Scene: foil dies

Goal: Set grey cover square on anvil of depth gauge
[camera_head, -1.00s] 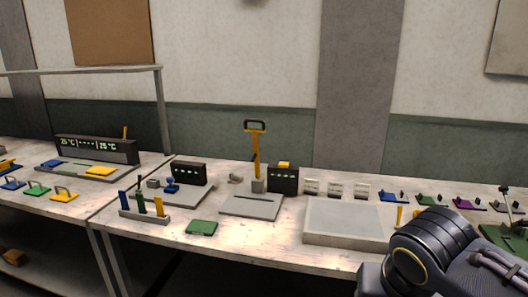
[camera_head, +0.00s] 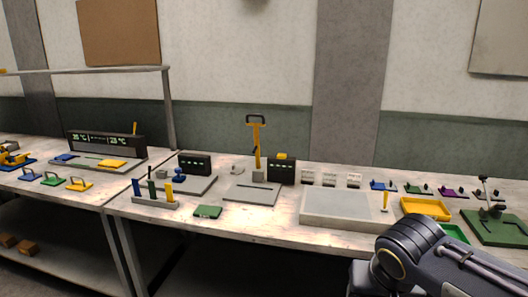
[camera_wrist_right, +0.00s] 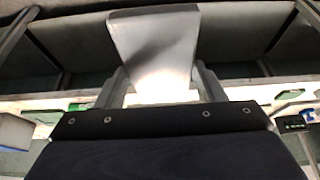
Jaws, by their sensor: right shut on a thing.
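In the right wrist view my right gripper (camera_wrist_right: 160,92) is shut on a pale grey flared piece (camera_wrist_right: 155,40), which looks like the grey cover. It stands out beyond the fingers, and its underside is not clear. In the head view only my right arm shows at the lower right; the gripper and the piece are out of frame. Two bench devices have grey plates and black displays: one with a blue knob (camera_head: 179,174), one with a tall yellow post (camera_head: 257,142). I cannot tell which is the depth gauge. A small grey block (camera_head: 258,175) sits by the post. My left gripper is not in view.
A broad grey slab (camera_head: 342,207) lies on the bench, left of a yellow tray (camera_head: 426,206). A green pad (camera_head: 207,211) and a rack (camera_head: 155,203) of coloured pieces lie near the front edge. A green-based fixture (camera_head: 500,228) stands far right. Bare bench shows around the green pad.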

